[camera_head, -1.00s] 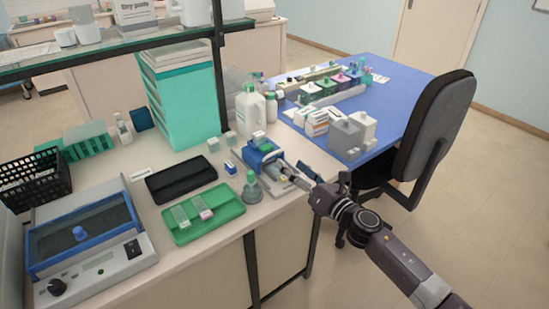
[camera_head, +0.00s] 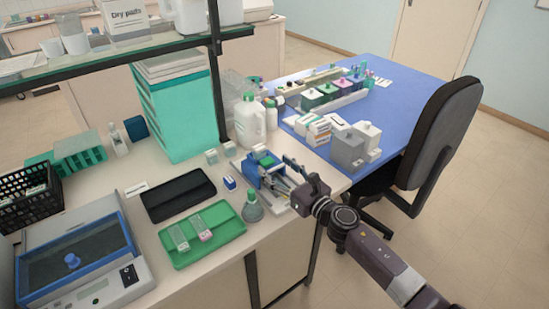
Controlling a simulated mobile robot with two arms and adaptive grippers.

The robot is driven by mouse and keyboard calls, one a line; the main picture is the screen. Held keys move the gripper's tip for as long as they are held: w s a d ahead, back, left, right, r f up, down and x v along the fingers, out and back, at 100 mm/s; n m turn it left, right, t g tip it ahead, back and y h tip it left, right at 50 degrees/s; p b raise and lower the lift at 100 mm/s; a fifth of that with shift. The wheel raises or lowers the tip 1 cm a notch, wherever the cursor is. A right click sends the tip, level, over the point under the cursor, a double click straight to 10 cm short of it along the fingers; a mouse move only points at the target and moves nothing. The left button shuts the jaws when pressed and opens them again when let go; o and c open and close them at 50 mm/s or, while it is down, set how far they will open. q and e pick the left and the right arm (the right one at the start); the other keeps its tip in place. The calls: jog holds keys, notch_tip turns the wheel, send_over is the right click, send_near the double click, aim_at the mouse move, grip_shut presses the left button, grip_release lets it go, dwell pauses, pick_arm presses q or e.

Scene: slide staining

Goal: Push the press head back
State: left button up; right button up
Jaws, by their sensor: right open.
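The press is a small blue device with a green top (camera_head: 264,162) on a grey base, standing at the right part of the white bench. Its press head cannot be told apart clearly from the gripper in front of it. My right gripper (camera_head: 285,174) comes in from the lower right and is open. Its fingers are spread at the right, near side of the press and hide part of it. Whether they touch it cannot be told. My left gripper is not in view.
A green-capped bottle (camera_head: 252,206) stands close to the left of the press base. A green tray (camera_head: 225,230) with two slide holders and a black tray (camera_head: 165,197) lie further left. A white jug (camera_head: 249,125) stands behind. Grey and white boxes (camera_head: 346,148) stand on the blue table.

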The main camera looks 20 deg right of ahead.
aim_at(263, 156)
jog(key=shift+w, duration=0.15)
jog(key=shift+s+a+r, duration=0.1)
jog(key=shift+s+r, duration=0.15)
jog(key=shift+s, duration=0.2)
jog(key=c, duration=0.5)
jog(key=shift+c, duration=1.3)
jog(key=shift+w+f, duration=0.1)
jog(key=c, duration=0.5)
jog(key=shift+c, duration=0.7)
jog(key=shift+w, duration=0.15)
jog(key=b+x, duration=0.1)
jog(key=x, duration=0.2)
jog(key=shift+w+a, duration=0.15)
jog(key=shift+w, duration=0.25)
jog(key=o, duration=1.4)
jog(key=shift+w+a+f, duration=0.1)
jog(key=shift+w+a, duration=0.05)
jog(key=shift+w, duration=0.3)
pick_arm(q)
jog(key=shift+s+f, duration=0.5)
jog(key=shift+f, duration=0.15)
pick_arm(e)
jog(key=v, duration=1.2)
